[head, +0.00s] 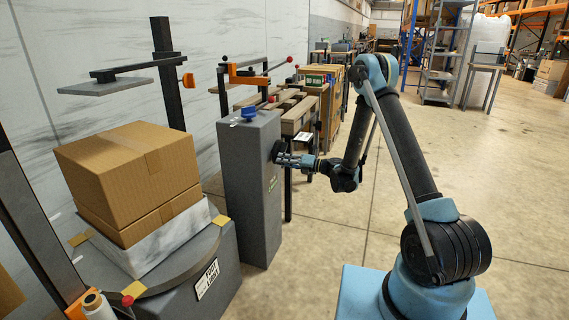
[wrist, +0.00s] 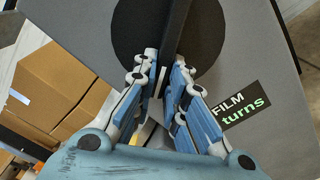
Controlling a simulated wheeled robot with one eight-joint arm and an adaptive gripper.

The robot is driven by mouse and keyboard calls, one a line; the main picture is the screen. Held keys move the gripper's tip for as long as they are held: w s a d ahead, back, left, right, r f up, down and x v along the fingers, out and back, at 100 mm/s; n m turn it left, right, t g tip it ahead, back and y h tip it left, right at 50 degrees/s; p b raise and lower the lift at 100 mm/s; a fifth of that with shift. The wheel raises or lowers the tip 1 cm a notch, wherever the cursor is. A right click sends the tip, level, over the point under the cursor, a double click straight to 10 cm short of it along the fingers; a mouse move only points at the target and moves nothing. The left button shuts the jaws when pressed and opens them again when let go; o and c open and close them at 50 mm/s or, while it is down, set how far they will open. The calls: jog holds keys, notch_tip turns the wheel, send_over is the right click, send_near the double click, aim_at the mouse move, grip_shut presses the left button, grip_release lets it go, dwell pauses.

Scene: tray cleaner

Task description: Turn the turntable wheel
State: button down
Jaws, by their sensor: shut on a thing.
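A black round knob (wrist: 135,35) with a raised bar (wrist: 176,28) is on the grey face of a pillar, beside a label reading "FILM turns" (wrist: 240,110). My gripper (wrist: 165,82) is shut on this bar, with a blue finger on each side. In the head view my gripper (head: 284,160) reaches the upper right face of the grey pillar (head: 247,195), and the knob (head: 276,151) is partly hidden behind the fingers. A round grey turntable (head: 185,277) stands left of the pillar, with stacked cardboard boxes (head: 130,170) on it.
A blue knob (head: 249,112) sits on the pillar's top. A dark post with an arm and flat plate (head: 105,87) stands behind the boxes. A pallet stack (head: 290,105) and a carton rack (head: 330,95) are behind the pillar. The floor (head: 335,245) right of the pillar is clear.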

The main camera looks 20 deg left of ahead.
jog(key=shift+w+r+m, duration=0.1)
jog(key=shift+m, duration=0.6)
jog(key=c, duration=1.6)
grip_release()
jog(key=shift+c, duration=0.2)
jog(key=shift+r, duration=0.1)
